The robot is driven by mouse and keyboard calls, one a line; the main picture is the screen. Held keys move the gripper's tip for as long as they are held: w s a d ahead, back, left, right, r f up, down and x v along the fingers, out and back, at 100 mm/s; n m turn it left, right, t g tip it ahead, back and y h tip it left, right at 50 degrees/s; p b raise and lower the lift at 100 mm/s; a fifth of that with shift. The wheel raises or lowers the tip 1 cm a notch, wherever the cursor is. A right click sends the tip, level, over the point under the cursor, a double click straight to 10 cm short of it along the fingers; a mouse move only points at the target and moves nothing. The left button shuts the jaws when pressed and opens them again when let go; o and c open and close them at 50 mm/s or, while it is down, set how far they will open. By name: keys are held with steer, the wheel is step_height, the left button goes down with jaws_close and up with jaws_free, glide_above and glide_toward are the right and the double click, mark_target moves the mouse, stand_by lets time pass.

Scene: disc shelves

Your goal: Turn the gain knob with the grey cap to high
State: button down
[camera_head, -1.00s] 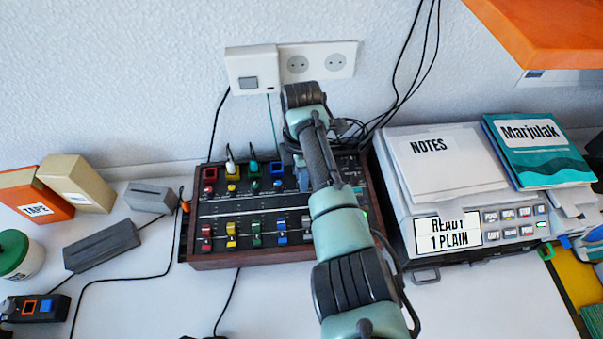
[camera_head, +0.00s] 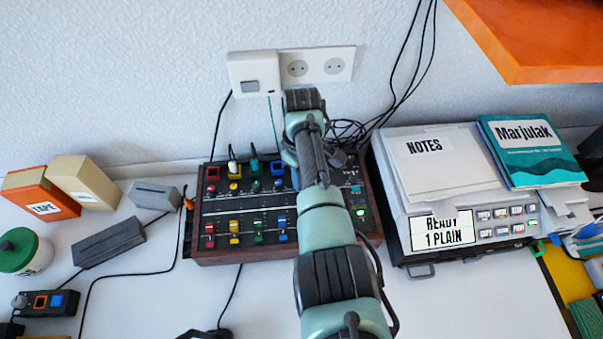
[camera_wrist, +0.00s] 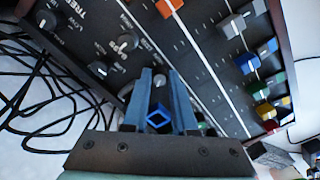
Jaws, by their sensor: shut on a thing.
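The mixer (camera_head: 241,203) is a black panel with wooden sides, with coloured caps in columns. My arm reaches over its right half, so my gripper and the grey-capped gain knob are hidden in the head view. In the wrist view my gripper (camera_wrist: 161,76) points at the panel with its two fingers close together, shut on a small knob between the tips. It fits the grey gain knob, but its cap and pointer are mostly hidden. A blue-framed square (camera_wrist: 158,118) shows between the fingers.
Coloured fader caps, one of them blue (camera_wrist: 247,63), run along the right of the wrist view. Black cables (camera_wrist: 50,95) lie beside the mixer. A grey printer (camera_head: 395,222) stands to its right, and an orange shelf (camera_head: 535,45) overhangs at upper right.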

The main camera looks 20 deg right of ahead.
steer(key=m, duration=0.7)
steer(key=shift+p, duration=0.3)
steer(key=m, duration=0.6)
steer(key=shift+a+m, duration=0.1)
steer(key=shift+m, duration=0.3)
steer(key=m, duration=0.6)
steer(key=shift+w, duration=0.1)
steer(key=m, duration=0.6)
steer(key=shift+m+b, duration=0.3)
steer(key=shift+b, duration=0.05)
steer(key=c, duration=1)
jaws_free()
step_height(320, 180, up, 13)
steer(key=shift+p, duration=0.45)
